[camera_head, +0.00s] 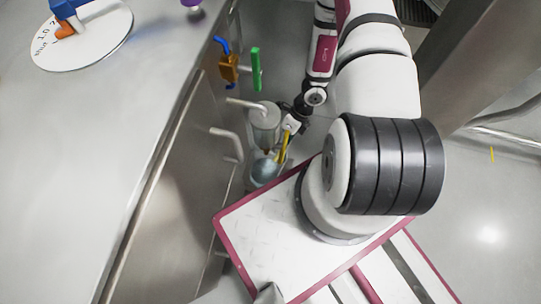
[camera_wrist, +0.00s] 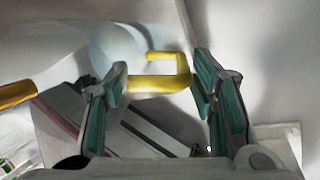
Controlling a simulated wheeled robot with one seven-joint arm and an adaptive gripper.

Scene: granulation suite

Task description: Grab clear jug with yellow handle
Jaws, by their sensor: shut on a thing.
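The clear jug (camera_head: 264,171) is beside the steel cabinet front in the head view, partly hidden by a vessel above it. Its yellow handle (camera_head: 283,147) points up toward my gripper (camera_head: 291,124). In the wrist view the yellow handle (camera_wrist: 158,86) lies between the two teal-padded fingers of my gripper (camera_wrist: 163,72), which is shut on it. The jug's pale, see-through body (camera_wrist: 118,46) shows behind the handle, to the upper left.
An orange item (camera_head: 229,67) and a green-handled item (camera_head: 256,69) are along the cabinet front. The steel worktop (camera_head: 100,140) fills the left, with a white disc (camera_head: 90,40) on it.

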